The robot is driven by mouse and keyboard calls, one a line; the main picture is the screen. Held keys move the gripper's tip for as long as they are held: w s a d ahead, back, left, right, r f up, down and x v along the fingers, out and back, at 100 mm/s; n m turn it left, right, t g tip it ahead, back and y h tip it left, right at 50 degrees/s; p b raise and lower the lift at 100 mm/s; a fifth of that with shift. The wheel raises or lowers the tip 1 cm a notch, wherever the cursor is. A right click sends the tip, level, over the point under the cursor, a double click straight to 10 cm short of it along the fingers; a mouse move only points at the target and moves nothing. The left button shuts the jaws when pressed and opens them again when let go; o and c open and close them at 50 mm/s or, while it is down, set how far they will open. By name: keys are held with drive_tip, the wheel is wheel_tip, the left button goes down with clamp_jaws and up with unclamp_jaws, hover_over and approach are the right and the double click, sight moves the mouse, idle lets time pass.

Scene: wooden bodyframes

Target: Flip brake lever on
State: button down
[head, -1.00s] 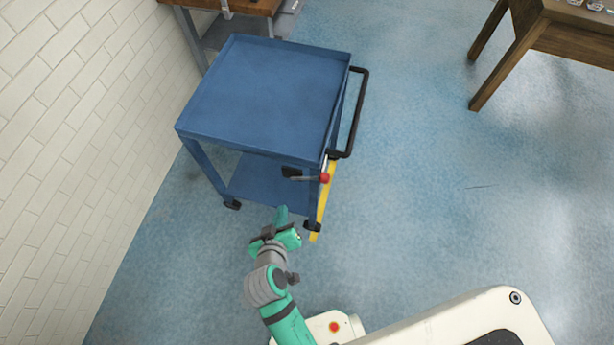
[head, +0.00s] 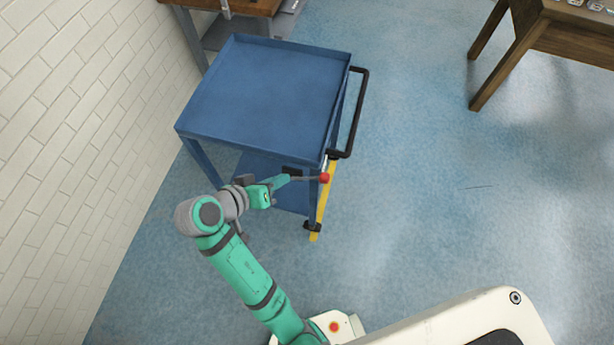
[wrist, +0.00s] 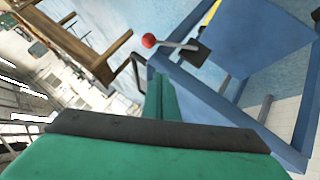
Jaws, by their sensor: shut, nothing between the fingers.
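The blue cart (head: 265,90) stands near the white wall. The brake lever is a thin rod with a red knob (head: 324,178) at the cart's near right leg, beside a yellow strip. In the head view the rod runs sideways from a dark mount, partly hidden by my gripper. My gripper (head: 286,179) is shut and empty, its tip close to the lever rod; I cannot tell whether they touch. In the wrist view the red knob (wrist: 149,41), rod and black mount show just beyond the tip of my gripper (wrist: 160,82).
A black handle (head: 357,115) sticks out on the cart's right side. A wooden table (head: 548,35) is at the upper right and a workbench (head: 250,8) at the top. The white brick wall (head: 80,120) is on the left. Blue floor to the right is clear.

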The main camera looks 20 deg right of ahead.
hover_over(307, 178)
drive_tip(key=a, duration=0.2)
wheel_tip(307, 178, down, 6)
drive_tip(key=f, duration=0.1)
drive_tip(key=s+d+f, duration=0.1)
drive_tip(key=f, duration=0.1)
drive_tip(key=shift+s+d+f, duration=0.2)
drive_tip(key=shift+s+f, duration=0.15)
drive_tip(key=shift+s, duration=0.05)
